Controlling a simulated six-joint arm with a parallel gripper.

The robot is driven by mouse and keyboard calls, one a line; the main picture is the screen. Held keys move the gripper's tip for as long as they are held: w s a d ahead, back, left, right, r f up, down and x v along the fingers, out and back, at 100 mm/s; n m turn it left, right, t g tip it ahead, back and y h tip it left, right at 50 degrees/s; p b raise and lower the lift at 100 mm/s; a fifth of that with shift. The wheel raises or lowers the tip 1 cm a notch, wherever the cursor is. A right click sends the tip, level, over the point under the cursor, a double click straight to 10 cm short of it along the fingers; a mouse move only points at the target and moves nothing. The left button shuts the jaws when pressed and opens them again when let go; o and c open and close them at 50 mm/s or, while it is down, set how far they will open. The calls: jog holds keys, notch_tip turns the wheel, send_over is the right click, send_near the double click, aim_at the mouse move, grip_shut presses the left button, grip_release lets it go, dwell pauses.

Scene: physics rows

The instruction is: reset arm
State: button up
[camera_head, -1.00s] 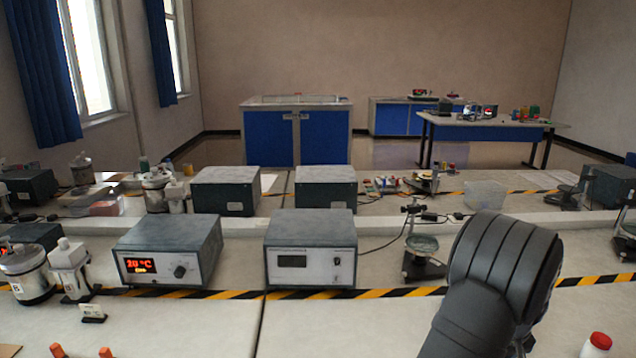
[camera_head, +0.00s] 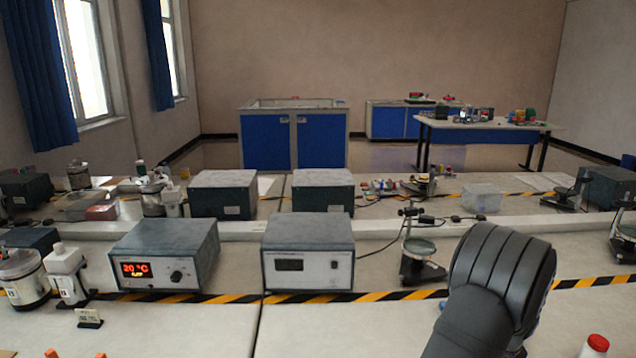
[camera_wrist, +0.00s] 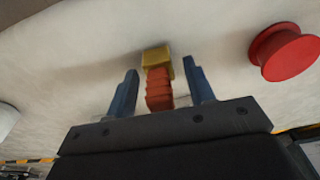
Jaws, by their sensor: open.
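My gripper (camera_wrist: 162,88) shows in the wrist view, with two blue-grey fingers standing apart. A red ribbed piece (camera_wrist: 159,90) and a yellow block (camera_wrist: 156,58) appear in line between and beyond the fingers. A clear gap shows on each side of the red piece, so the fingers do not touch it. I cannot tell how far below the fingers these pieces lie. In the head view my dark arm covers the lower right, and the gripper itself is out of that picture.
A large red round cap (camera_wrist: 285,52) lies right of the fingers. In the head view, a heater box reading 20 °C (camera_head: 165,255) and a second grey box (camera_head: 308,252) stand on the bench. A red-capped white bottle (camera_head: 594,347) is at lower right. Striped tape crosses the bench.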

jog(key=r, duration=0.4)
jog(key=shift+s+d+r, duration=0.1)
jog(key=shift+s+r, duration=0.1)
jog(key=s+d+r, duration=0.3)
jog(key=s+r, duration=0.4)
jog(key=s, duration=0.4)
jog(key=w+a+n, duration=0.2)
jog(key=w+a, duration=0.6)
jog(key=w, duration=0.3)
jog(key=w+a+n, duration=0.3)
jog(key=w+a, duration=0.6)
jog(key=w, duration=0.2)
jog(key=w+a+n, duration=0.1)
jog(key=w+a, duration=0.3)
jog(key=a, duration=0.5)
jog(key=w+a+n, duration=0.2)
jog(key=w+a, duration=0.2)
jog(key=a, duration=0.5)
jog(key=w+a+n+y, duration=0.1)
jog(key=w+a, duration=0.4)
jog(key=a, duration=0.4)
jog(key=shift+a+f+n, duration=0.2)
jog(key=shift+a+n, duration=0.1)
jog(key=shift+a, duration=0.05)
